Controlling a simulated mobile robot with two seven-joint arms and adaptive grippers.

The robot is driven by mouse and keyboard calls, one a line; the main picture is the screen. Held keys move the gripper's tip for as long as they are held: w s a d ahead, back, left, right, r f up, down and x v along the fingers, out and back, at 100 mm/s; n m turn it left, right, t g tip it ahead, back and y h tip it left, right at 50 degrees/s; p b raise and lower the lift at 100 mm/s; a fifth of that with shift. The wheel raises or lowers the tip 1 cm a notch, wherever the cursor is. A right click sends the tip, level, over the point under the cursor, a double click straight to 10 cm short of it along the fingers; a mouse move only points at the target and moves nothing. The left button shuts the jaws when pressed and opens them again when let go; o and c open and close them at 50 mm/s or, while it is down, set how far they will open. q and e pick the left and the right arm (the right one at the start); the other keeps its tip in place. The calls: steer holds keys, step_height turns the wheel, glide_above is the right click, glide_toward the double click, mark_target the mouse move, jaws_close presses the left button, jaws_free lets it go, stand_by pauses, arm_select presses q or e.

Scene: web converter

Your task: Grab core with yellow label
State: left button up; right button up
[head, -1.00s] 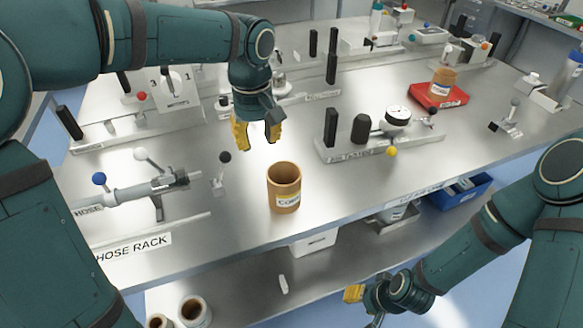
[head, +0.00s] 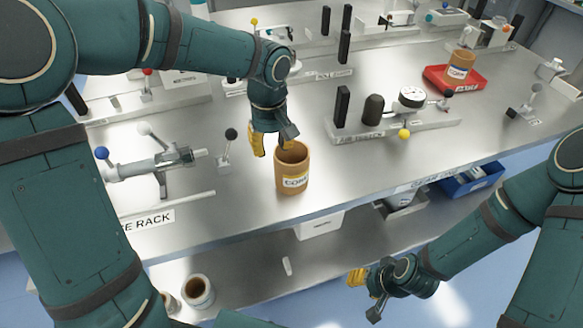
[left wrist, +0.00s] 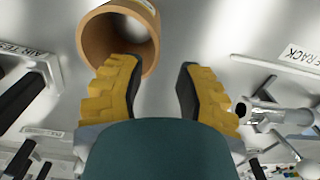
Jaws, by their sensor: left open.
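A brown cylindrical core (head: 291,172) with a pale yellowish label reading CORE stands upright near the bench's front edge. Its open rim also shows at the top of the left wrist view (left wrist: 95,38). My left gripper (head: 272,143) is open and empty, pointing down at the core's upper left. In the left wrist view its fingers (left wrist: 156,88) are spread apart, and one overlaps the core's rim; I cannot tell whether it touches. My right gripper (head: 363,294) is open and empty, low in front of the bench. Another labelled core (head: 461,65) stands in a red tray.
The red tray (head: 470,84) is at the back right. A dial gauge fixture (head: 412,98) stands right of the core, a hose rack fixture (head: 160,164) left.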

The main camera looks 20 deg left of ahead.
mark_target(275, 158)
arm_select(q)
steer(key=f, duration=0.3)
steer(key=f+b, duration=0.1)
steer(key=shift+d+f, duration=0.15)
steer(key=shift+d, duration=0.2)
jaws_close()
